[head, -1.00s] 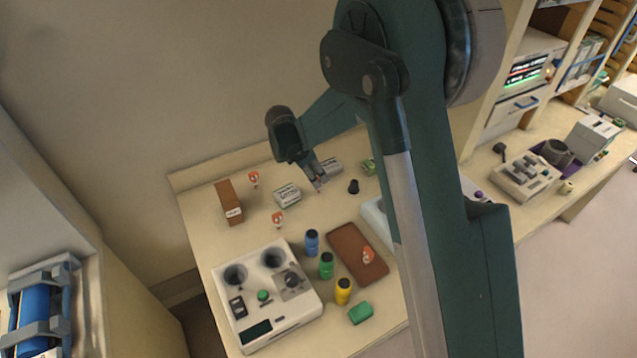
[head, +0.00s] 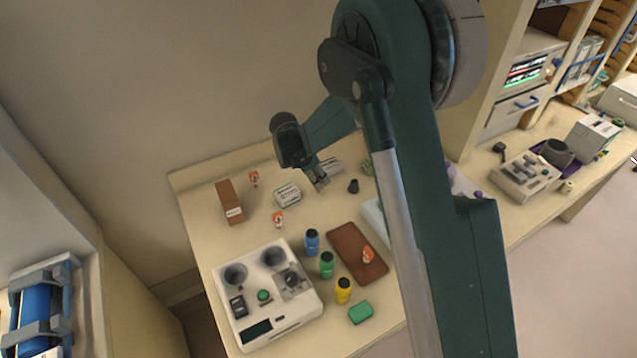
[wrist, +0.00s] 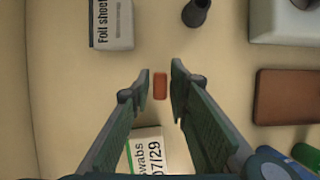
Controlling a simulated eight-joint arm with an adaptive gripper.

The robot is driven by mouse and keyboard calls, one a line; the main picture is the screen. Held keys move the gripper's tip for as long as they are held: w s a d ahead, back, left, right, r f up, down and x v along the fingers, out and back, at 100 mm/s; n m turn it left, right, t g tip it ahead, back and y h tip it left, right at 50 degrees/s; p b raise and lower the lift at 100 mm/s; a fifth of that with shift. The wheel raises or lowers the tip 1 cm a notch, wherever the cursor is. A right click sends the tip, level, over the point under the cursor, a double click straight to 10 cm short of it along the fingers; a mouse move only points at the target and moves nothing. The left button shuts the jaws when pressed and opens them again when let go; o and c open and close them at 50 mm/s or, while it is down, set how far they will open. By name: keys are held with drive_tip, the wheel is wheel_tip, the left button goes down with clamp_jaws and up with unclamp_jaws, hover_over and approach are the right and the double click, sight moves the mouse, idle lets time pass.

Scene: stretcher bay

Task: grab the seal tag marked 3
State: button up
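My gripper (head: 321,183) is over the back of the table in the head view. In the wrist view its fingers (wrist: 160,78) are open, with a gap between the tips. A small orange-red tag (wrist: 160,87) shows in that gap, touching neither finger as far as I can see; no number is readable on it. In the head view my gripper hides it. Other orange-and-white tags stand at the back left (head: 254,179), near the middle (head: 278,219) and on the brown pad (head: 345,240). Their marks are too small to read.
A swabs box (head: 287,194), also in the wrist view (wrist: 148,150), and a foil box (wrist: 112,25) stand close to my gripper. A small black piece (head: 353,186) stands to the right. Several bottles (head: 326,265) and a white device (head: 295,325) are nearer the front.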

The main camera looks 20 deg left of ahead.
drive_tip(key=c, duration=0.4)
drive_tip(key=shift+o, duration=0.2)
drive_tip(key=shift+r, duration=0.1)
drive_tip(key=shift+r, duration=4.95)
drive_tip(key=shift+w+d, duration=0.1)
